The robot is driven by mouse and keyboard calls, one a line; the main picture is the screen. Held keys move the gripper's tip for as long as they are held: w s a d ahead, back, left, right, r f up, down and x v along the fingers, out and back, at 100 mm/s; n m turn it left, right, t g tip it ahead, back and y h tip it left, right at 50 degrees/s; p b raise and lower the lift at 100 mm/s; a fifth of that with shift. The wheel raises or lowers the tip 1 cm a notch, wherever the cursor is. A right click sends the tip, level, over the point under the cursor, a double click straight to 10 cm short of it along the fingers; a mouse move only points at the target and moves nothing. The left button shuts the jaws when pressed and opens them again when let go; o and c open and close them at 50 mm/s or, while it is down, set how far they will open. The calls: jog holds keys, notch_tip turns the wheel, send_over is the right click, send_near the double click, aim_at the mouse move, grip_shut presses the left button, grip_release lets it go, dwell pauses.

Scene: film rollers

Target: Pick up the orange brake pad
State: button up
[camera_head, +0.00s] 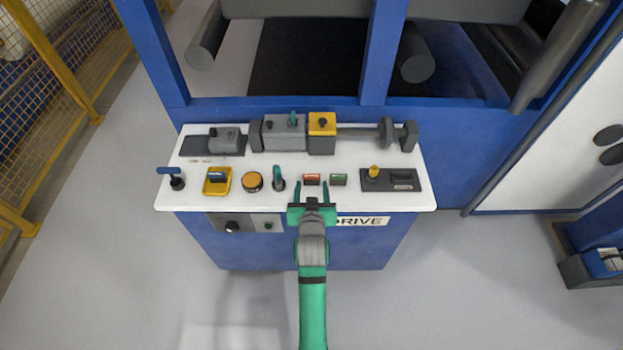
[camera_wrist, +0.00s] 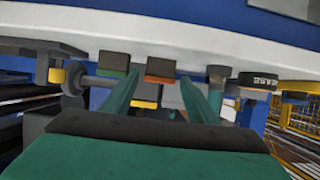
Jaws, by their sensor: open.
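The orange brake pad (camera_head: 312,180) is a small block on the white console top, at the middle near the front edge. It shows in the wrist view (camera_wrist: 159,79) with a dark face and an orange edge. My gripper (camera_head: 311,194) is open and empty at the console's front edge, in line with the pad and just in front of it. In the wrist view the two green fingers (camera_wrist: 162,88) stand apart, with the orange pad between their tips. I cannot tell whether either finger touches it.
A green pad (camera_head: 339,180) lies close right of the orange one. A green-handled lever (camera_head: 278,180) and a round yellow button (camera_head: 252,181) stand to the left. A dark tray (camera_head: 405,180) with a yellow knob is at right. A grey shaft assembly (camera_head: 357,132) with a yellow block runs behind.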

aim_at(312, 181)
jog(key=shift+x, duration=2.95)
jog(key=c, duration=1)
